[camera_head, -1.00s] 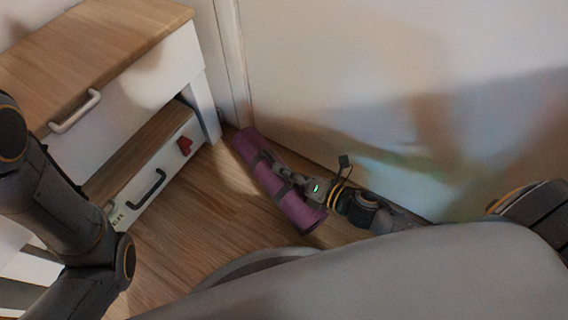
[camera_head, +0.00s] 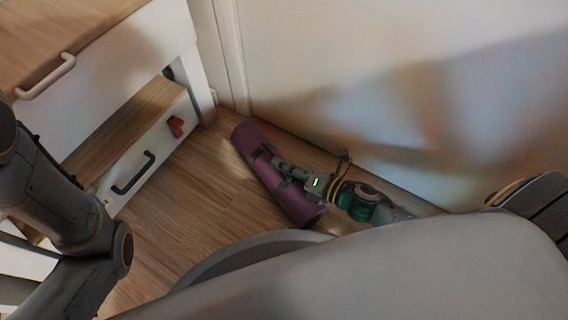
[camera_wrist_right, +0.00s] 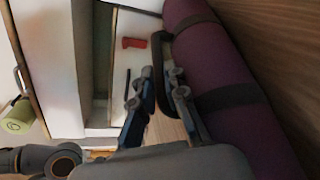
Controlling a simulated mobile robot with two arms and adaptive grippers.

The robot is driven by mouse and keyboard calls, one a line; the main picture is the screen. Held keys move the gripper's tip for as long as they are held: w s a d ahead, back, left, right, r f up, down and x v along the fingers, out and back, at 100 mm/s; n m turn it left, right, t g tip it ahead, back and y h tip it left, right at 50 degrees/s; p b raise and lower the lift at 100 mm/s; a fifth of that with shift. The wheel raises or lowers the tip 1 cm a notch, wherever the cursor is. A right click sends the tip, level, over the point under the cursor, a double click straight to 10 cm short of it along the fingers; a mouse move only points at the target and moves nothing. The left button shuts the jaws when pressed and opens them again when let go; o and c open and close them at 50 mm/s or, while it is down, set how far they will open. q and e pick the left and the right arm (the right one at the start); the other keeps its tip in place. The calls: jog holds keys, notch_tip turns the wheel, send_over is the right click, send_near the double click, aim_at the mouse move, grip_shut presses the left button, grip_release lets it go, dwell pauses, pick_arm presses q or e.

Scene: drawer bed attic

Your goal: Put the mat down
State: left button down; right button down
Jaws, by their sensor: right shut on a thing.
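The mat is a purple roll with dark straps (camera_head: 272,180), lying slantwise low by the white wall in the head view. In the right wrist view the mat (camera_wrist_right: 212,62) fills the right side. My right gripper (camera_head: 277,167) is shut on the mat at its dark strap; its fingers (camera_wrist_right: 160,92) show beside the strap loop in the wrist view. I cannot tell whether the mat touches the floor. My left arm comes in at the left of the head view, but its gripper is not in view.
A white unit with a wooden top (camera_head: 70,30) stands at the left, with an open lower drawer (camera_head: 150,150) bearing a red piece (camera_head: 176,126). The wall (camera_head: 400,90) is close behind the mat. Wooden floor (camera_head: 185,200) is clear between drawer and mat.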

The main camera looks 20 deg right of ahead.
jog(key=shift+f+b, duration=0.35)
jog(key=shift+f, duration=0.15)
dwell(0.4)
jog(key=c, duration=1.3)
grip_release()
jog(key=v, duration=1.2)
jog(key=shift+r, duration=0.1)
